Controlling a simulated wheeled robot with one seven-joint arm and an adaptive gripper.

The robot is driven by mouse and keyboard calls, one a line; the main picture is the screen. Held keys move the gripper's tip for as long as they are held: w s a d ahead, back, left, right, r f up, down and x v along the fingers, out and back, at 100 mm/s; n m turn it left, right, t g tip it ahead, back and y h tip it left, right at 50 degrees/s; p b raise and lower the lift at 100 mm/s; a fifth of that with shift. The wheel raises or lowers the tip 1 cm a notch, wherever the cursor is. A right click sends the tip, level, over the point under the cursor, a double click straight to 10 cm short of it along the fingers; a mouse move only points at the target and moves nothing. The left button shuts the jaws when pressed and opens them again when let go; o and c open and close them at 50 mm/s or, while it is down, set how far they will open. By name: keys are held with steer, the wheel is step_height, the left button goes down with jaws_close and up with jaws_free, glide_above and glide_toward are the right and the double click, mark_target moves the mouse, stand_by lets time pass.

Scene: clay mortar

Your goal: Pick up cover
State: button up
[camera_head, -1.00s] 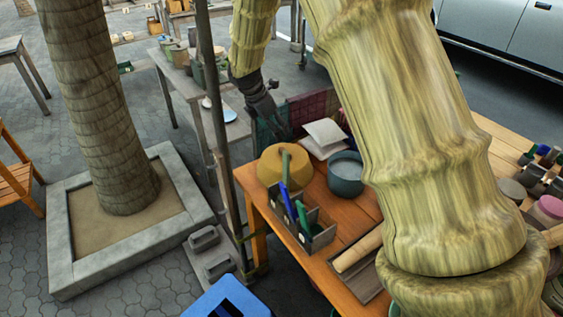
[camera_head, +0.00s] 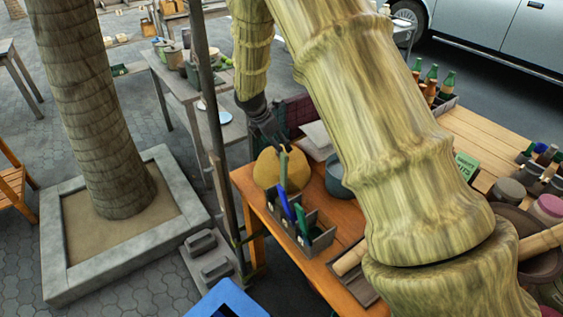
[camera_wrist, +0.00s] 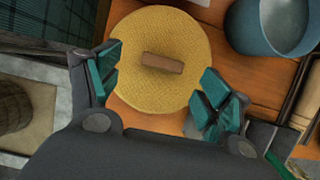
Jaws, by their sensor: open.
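The cover, a round yellow woven lid (camera_wrist: 178,38) with a brown bar handle (camera_wrist: 163,63), lies below my gripper in the wrist view. In the head view the yellow cover (camera_head: 266,170) sits at the far left corner of the orange wooden table. My gripper (camera_wrist: 160,82) is open, its two teal-padded fingers apart on either side of the handle in the picture. The gripper (camera_head: 265,138) hangs just above the cover in the head view. I see no contact with the handle. What lies under the cover is hidden.
A blue-grey pot (camera_wrist: 272,28) stands right of the cover. A caddy (camera_head: 318,240) with blue and green tools stands in front of it. A thin post (camera_head: 215,130) rises left of the table. Folded cloths (camera_head: 316,135) lie behind. Bottles and jars crowd the table's right side.

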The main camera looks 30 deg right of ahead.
steer(key=shift+s+p+x, duration=0.2)
steer(key=shift+p+x, duration=0.45)
steer(key=shift+x, duration=1.65)
steer(key=shift+c, duration=0.4)
steer(key=c, duration=1.3)
steer(key=shift+c, duration=0.6)
steer(key=shift+r, duration=0.15)
